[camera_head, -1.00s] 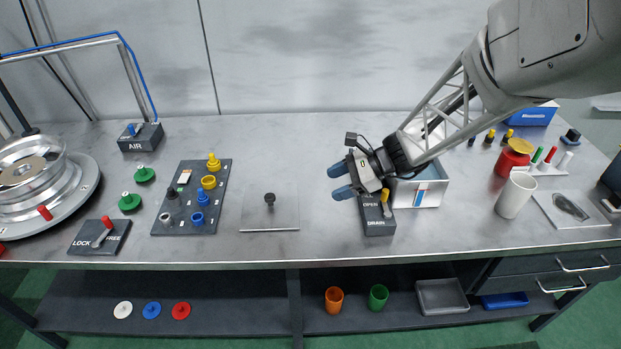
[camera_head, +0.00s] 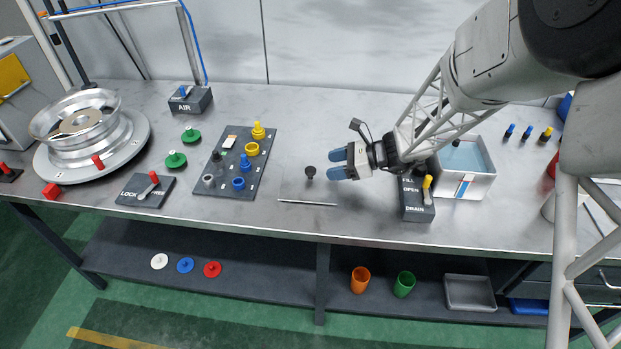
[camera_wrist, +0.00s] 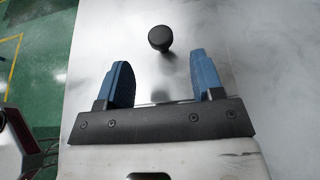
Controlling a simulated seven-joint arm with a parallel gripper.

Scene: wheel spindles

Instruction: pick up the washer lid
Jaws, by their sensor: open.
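The washer lid (camera_head: 293,190) appears to be the flat metal plate with a black knob (camera_head: 310,171) standing up from it, lying on the workbench left of my gripper. In the wrist view the knob (camera_wrist: 160,38) stands ahead of my gripper, roughly centred between the lines of the two fingers. My gripper (camera_head: 336,163) has blue fingertips pointing left toward the knob, a short gap away. In the wrist view the gripper (camera_wrist: 160,80) is open, with nothing between its fingers. The gripper hides part of the plate's right side in the head view.
A FILL/OPEN/DRAIN switch box (camera_head: 417,206) and an open water-filled bin (camera_head: 464,165) are right of the gripper. A dark board (camera_head: 215,181) with coloured parts is left of the plate. The bench's front edge (camera_head: 270,227) lies close in front of the plate.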

